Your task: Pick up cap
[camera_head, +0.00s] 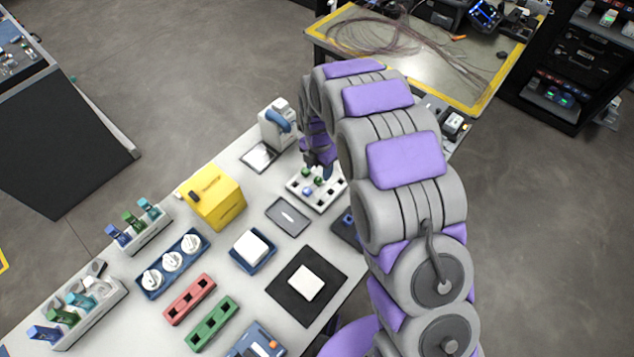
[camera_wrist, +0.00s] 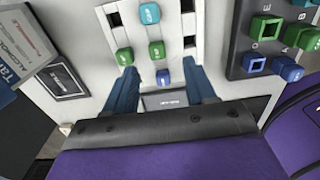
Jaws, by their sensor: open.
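Small square caps sit on a white rack (camera_head: 325,203), which the wrist view shows as a white plate (camera_wrist: 178,18). In the wrist view there is a cyan cap (camera_wrist: 150,13), a green cap (camera_wrist: 157,49), another green cap (camera_wrist: 124,56) and a blue cap (camera_wrist: 163,77). My gripper (camera_wrist: 160,70) is open above the rack. Its two blue fingers stand to the left and right of the blue cap, with visible gaps. In the head view the gripper is small and partly hidden by my arm.
A dark tray (camera_wrist: 233,62) with green and blue caps lies right of the rack. A small dark-framed plate (camera_wrist: 62,82) lies on its left. On the white table stand a yellow box (camera_head: 217,203) and a grey tray (camera_head: 289,215).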

